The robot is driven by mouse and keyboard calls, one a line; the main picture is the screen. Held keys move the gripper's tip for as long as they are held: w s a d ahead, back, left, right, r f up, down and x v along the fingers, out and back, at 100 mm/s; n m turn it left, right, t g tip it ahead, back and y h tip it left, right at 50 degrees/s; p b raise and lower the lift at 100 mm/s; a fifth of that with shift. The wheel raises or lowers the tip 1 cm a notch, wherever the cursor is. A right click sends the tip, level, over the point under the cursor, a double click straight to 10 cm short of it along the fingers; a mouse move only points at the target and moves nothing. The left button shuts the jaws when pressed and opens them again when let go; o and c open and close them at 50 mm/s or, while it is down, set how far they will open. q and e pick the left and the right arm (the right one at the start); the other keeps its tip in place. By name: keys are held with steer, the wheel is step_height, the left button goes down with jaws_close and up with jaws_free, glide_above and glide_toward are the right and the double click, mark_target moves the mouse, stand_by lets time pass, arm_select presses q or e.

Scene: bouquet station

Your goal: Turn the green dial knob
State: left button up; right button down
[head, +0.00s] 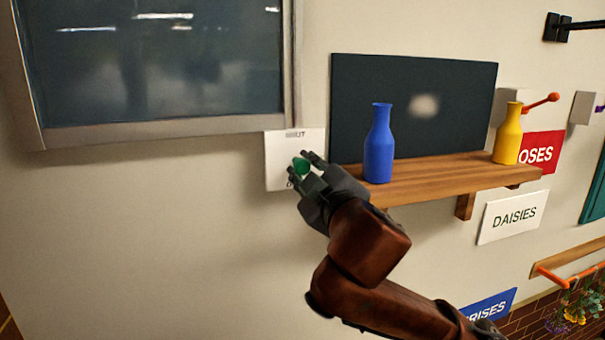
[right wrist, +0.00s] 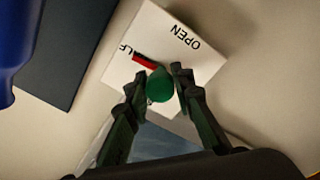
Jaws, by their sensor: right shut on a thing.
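The green dial knob (head: 301,165) sits on a white wall plate (head: 280,158) below the large dark window. My right gripper (head: 307,168) reaches up to it with a finger on either side, shut on the knob. In the right wrist view the round knob (right wrist: 160,86) shows between the two fingertips (right wrist: 159,82). A red mark (right wrist: 144,62) lies beside the knob on the plate (right wrist: 165,35), and the word OPEN is printed near the plate's edge. The fingers hide part of the plate. My left gripper is not in view.
A wooden shelf (head: 440,181) right of the plate holds a blue bottle (head: 379,148) close to my right gripper and a yellow bottle (head: 508,137). A dark panel (head: 450,110) stands behind them. The wall below the window (head: 150,70) is clear.

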steer(key=shift+m, duration=0.5)
steer(key=c, duration=1.7)
jaws_free()
steer(key=shift+o, duration=0.2)
steer(key=v, duration=1.2)
steer(key=shift+a, duration=0.1)
